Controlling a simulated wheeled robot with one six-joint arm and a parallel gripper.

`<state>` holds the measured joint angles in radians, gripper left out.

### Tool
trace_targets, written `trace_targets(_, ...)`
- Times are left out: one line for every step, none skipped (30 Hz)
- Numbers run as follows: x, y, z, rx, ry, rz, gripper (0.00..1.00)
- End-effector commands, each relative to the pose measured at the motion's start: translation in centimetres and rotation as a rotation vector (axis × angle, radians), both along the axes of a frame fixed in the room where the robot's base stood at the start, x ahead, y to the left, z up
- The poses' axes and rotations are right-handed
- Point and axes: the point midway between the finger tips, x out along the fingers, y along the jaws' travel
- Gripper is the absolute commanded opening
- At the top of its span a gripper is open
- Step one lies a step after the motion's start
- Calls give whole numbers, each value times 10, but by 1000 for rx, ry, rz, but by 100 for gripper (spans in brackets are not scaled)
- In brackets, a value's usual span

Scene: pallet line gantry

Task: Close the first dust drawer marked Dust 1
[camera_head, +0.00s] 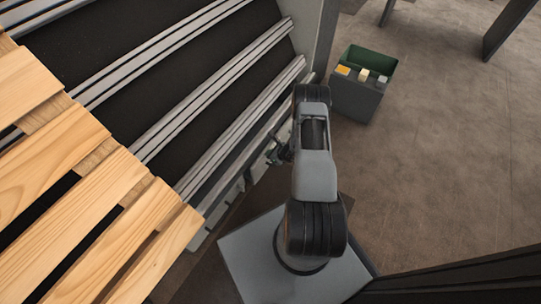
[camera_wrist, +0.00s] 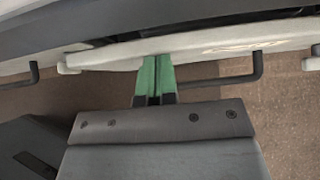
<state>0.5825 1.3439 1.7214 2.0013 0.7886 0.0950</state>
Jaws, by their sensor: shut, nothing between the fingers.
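In the wrist view, a pale drawer front (camera_wrist: 205,47) spans the upper middle, below a grey frame. It carries faint marking on its right part, too blurred to read, so I cannot tell if it is Dust 1. A dark bar handle (camera_wrist: 257,68) runs in front of it, its left part hidden behind my gripper. My gripper (camera_wrist: 156,62) has green fingers, shut together with nothing between them. The tips overlap the drawer front's lower edge; I cannot tell if they touch. In the head view my gripper (camera_head: 279,150) is dark and small beside the line's side.
Another dark handle (camera_wrist: 34,72) shows at left in the wrist view. In the head view, a wooden pallet (camera_head: 75,190) lies on the rails (camera_head: 215,110) at left. A green-lined bin (camera_head: 362,82) stands at upper right.

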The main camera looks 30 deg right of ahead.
Motion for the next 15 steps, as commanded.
trace_targets(0, 0, 0, 0, 0, 0, 0)
trace_targets(0, 0, 0, -1, 0, 1, 0)
trace_targets(2, 1, -1, -1, 0, 1, 0)
trace_targets(4, 2, -1, -1, -1, 1, 0)
trace_targets(6, 3, -2, -1, -1, 3, 0)
trace_targets(11, 6, -2, -2, -2, 4, 0)
trace_targets(15, 8, -2, -2, -2, 6, 0)
trace_targets(18, 10, -3, -2, -2, 6, 0)
trace_targets(23, 12, -2, -2, -3, 4, 0)
trace_targets(24, 13, -2, -1, -3, 3, 0)
trace_targets(25, 13, -1, -1, -2, 3, 0)
trace_targets(24, 13, 0, 0, -1, 1, 0)
trace_targets(24, 13, 0, 0, -1, 1, 0)
trace_targets(24, 13, 0, 0, -1, 1, 0)
trace_targets(24, 13, 0, 0, -1, 1, 0)
